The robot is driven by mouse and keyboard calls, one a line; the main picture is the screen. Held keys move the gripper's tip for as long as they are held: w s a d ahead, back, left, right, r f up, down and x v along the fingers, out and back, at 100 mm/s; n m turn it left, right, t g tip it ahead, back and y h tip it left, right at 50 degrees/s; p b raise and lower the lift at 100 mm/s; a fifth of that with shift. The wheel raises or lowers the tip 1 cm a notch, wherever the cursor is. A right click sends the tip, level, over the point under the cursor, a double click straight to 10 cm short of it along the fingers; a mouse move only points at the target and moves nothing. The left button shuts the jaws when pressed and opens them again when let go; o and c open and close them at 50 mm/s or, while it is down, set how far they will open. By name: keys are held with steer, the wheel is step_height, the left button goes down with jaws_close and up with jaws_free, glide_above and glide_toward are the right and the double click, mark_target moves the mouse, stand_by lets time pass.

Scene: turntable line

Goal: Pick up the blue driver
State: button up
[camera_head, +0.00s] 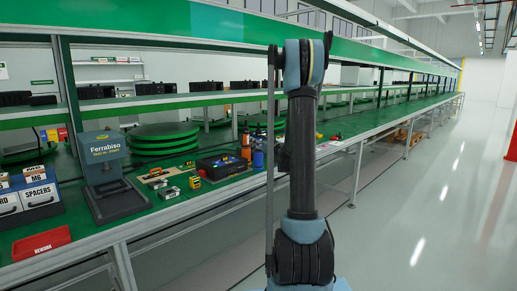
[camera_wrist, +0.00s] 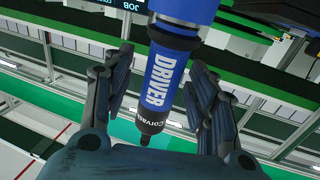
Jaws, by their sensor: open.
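The blue driver (camera_wrist: 166,72) is large in the wrist view. It has a blue body marked "DRIVER", a dark band, a wider blue part at the top edge and a black end marked "Corvass". My gripper (camera_wrist: 163,68) is open, with one dark finger on each side of the driver. A gap shows on both sides, and the fingers do not appear closed on it.
A long green bench (camera_head: 160,218) runs along the left. It carries a Ferrabiso stand (camera_head: 103,160), a red tray (camera_head: 41,243), a spacers bin (camera_head: 37,196), a dark case (camera_head: 222,166) and stacked green discs (camera_head: 163,139). The floor (camera_head: 420,220) to the right is clear.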

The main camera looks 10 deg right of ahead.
steer(key=shift+w+a, duration=0.15)
steer(key=shift+w, duration=0.05)
jaws_close()
steer(key=shift+r, duration=5.05)
